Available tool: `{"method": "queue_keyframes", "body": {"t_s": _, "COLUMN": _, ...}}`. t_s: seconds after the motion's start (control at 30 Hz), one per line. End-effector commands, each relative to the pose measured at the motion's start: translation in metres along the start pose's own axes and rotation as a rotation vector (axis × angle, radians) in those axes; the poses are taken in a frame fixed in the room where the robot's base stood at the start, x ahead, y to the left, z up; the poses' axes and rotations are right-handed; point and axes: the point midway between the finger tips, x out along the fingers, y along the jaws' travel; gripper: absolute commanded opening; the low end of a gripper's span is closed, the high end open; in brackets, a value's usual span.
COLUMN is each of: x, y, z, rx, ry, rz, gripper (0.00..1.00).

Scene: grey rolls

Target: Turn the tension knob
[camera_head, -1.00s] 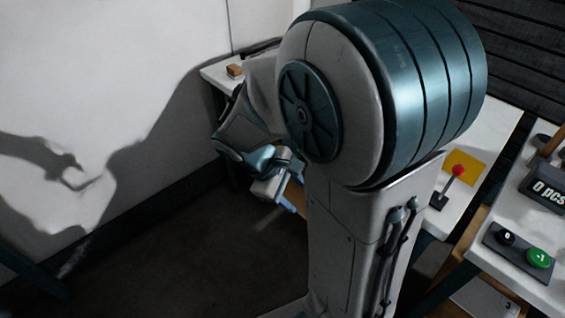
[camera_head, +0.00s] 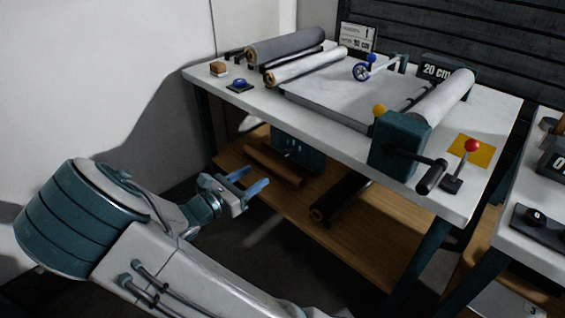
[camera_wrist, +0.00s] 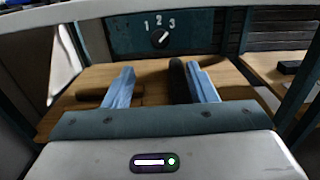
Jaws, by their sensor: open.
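The tension knob (camera_wrist: 160,38) is a small dark dial with a light pointer, on a dark teal panel (camera_wrist: 192,28) marked 1, 2 and 3, in the wrist view. In the head view the panel (camera_head: 300,152) hangs under the white tabletop, above the wooden shelf; the knob is small there. The pointer leans up and right, toward the 3. My gripper (camera_head: 256,178) is in front of the table, below tabletop height. In the wrist view its blue fingers (camera_wrist: 160,86) are spread and empty, with the knob ahead, above the gap and apart from them.
The white tabletop (camera_head: 330,130) overhangs the panel. The wooden shelf (camera_head: 350,236) below carries a brown roll (camera_head: 274,166) and a dark roll (camera_head: 340,196). A crank handle (camera_head: 432,177) sticks out at the table's right front, beside a red-knobbed lever (camera_head: 472,146). Floor in front is clear.

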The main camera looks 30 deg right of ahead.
Motion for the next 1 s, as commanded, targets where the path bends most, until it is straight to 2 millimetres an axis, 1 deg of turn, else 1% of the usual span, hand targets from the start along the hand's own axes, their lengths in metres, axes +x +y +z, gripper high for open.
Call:
{"method": "queue_keyframes", "body": {"t_s": 0.03, "x": 0.01, "y": -0.001, "z": -0.002, "rx": 0.0, "ry": 0.0, "rz": -0.004, "gripper": 0.52}}
{"method": "queue_keyframes", "body": {"t_s": 0.3, "x": 0.069, "y": -0.002, "z": -0.004, "rx": 0.002, "ry": 0.002, "rz": -0.005, "gripper": 0.52}}
{"method": "queue_keyframes", "body": {"t_s": 0.4, "x": 0.087, "y": -0.001, "z": -0.003, "rx": 0.002, "ry": 0.002, "rz": -0.005, "gripper": 0.52}}
{"method": "queue_keyframes", "body": {"t_s": 0.5, "x": 0.102, "y": -0.001, "z": -0.003, "rx": 0.002, "ry": 0.003, "rz": -0.004, "gripper": 0.52}}
{"method": "queue_keyframes", "body": {"t_s": 0.6, "x": 0.112, "y": -0.001, "z": -0.002, "rx": 0.002, "ry": 0.003, "rz": -0.003, "gripper": 0.52}}
{"method": "queue_keyframes", "body": {"t_s": 0.7, "x": 0.118, "y": -0.001, "z": -0.002, "rx": 0.002, "ry": 0.004, "rz": -0.002, "gripper": 0.52}}
{"method": "queue_keyframes", "body": {"t_s": 1.0, "x": 0.12, "y": -0.001, "z": -0.001, "rx": 0.002, "ry": 0.003, "rz": -0.002, "gripper": 0.52}}
